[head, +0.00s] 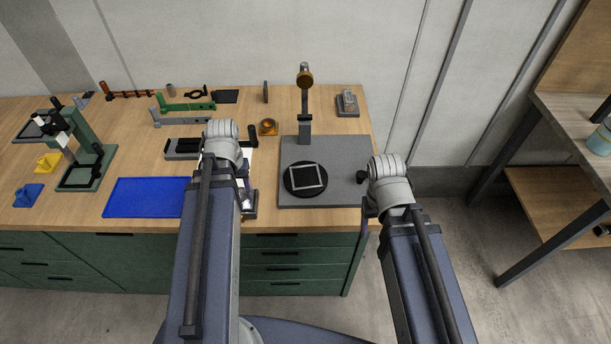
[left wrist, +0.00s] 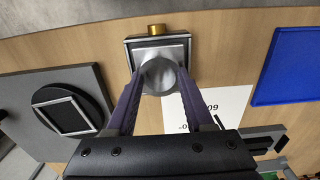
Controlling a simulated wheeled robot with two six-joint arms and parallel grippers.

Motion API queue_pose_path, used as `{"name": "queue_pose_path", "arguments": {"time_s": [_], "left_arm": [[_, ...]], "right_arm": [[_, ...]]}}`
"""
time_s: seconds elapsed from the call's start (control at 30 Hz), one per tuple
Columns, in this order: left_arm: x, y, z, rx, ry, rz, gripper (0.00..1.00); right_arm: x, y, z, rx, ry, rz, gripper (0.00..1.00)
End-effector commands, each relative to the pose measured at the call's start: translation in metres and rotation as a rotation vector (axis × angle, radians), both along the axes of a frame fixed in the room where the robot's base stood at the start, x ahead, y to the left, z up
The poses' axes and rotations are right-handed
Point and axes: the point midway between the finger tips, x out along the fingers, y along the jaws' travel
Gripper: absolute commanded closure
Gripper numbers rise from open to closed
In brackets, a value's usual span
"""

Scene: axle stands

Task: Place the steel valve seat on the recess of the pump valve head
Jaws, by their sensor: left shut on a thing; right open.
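The steel valve seat (left wrist: 160,75) is a round grey piece between the fingertips of my left gripper (left wrist: 160,86), which is shut on it. Beyond it in the left wrist view is a dark block with a silver top (left wrist: 141,52) and a brass knob (left wrist: 157,30), apparently the pump valve head. The seat overlaps this block in the picture; I cannot tell whether they touch, and the recess is hidden. In the head view the block's dark edge (head: 251,208) shows beside my left arm, which hides most of it. My right gripper (head: 369,208) is open, mostly hidden behind its wrist, near the bench's right front corner.
A grey plate (head: 335,198) with a black disc and square frame (head: 305,178) and an upright post (head: 304,95) stands right of the block. A white printed sheet (left wrist: 215,105) lies beside it. A blue mat (head: 145,197) is to the left. Several tools stand behind.

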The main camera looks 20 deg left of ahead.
Motion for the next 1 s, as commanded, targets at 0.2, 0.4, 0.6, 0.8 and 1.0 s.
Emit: {"name": "queue_pose_path", "arguments": {"time_s": [0.2,0.4,0.6,0.8,1.0], "left_arm": [[-0.0001,0.0000,-0.0029,0.000,0.000,0.000,1.00],[0.0000,0.0000,-0.0034,0.000,0.000,0.000,0.37],[0.0000,0.0000,-0.0035,0.000,0.000,0.000,0.15],[0.0000,0.0000,-0.0035,0.000,0.000,0.000,0.12],[0.0000,0.0000,-0.0036,0.000,0.000,0.000,0.00]], "right_arm": [[0.0000,0.0000,-0.0029,0.000,0.000,0.000,0.34],[0.0000,0.0000,-0.0034,0.000,0.000,0.000,0.34],[0.0000,0.0000,-0.0034,0.000,0.000,0.000,0.34],[0.0000,0.0000,-0.0035,0.000,0.000,0.000,0.34],[0.0000,0.0000,-0.0035,0.000,0.000,0.000,0.34]]}}
